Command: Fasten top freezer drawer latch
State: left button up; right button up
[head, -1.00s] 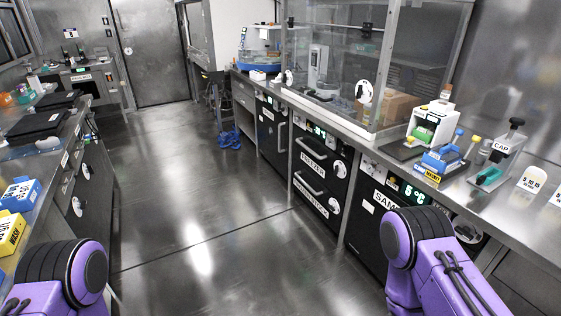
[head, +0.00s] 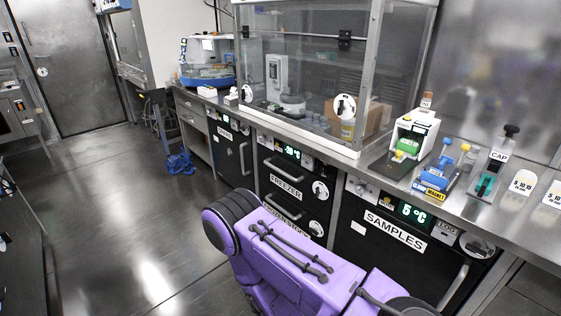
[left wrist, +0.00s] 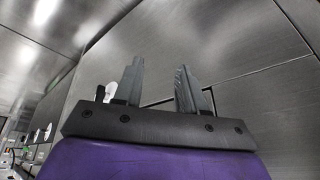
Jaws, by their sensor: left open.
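The freezer is under the bench, with two black drawers. Its top drawer (head: 276,181) carries a FREEZER label and a bar handle (head: 279,173). A round white latch dial (head: 320,189) sits at that drawer's right side. A second round dial (head: 316,228) is on the lower drawer, which my purple arm partly hides. The top drawer looks closed; I cannot tell whether its latch is fastened. My left gripper (left wrist: 160,88) shows in the left wrist view, open and empty, with a plain metal surface beyond it. My right gripper is not in view.
A samples fridge (head: 400,240) stands right of the freezer, and another black unit (head: 232,152) stands left. The steel bench (head: 330,152) above carries a clear enclosure and lab devices. A blue item (head: 179,163) is on the floor. The floor at left is open.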

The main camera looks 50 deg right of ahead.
aim_at(318, 191)
jog(key=z, duration=0.1)
jog(key=i, duration=0.85)
jog(key=z, duration=0.9)
jog(key=i, duration=0.7)
jog(key=z, duration=0.6)
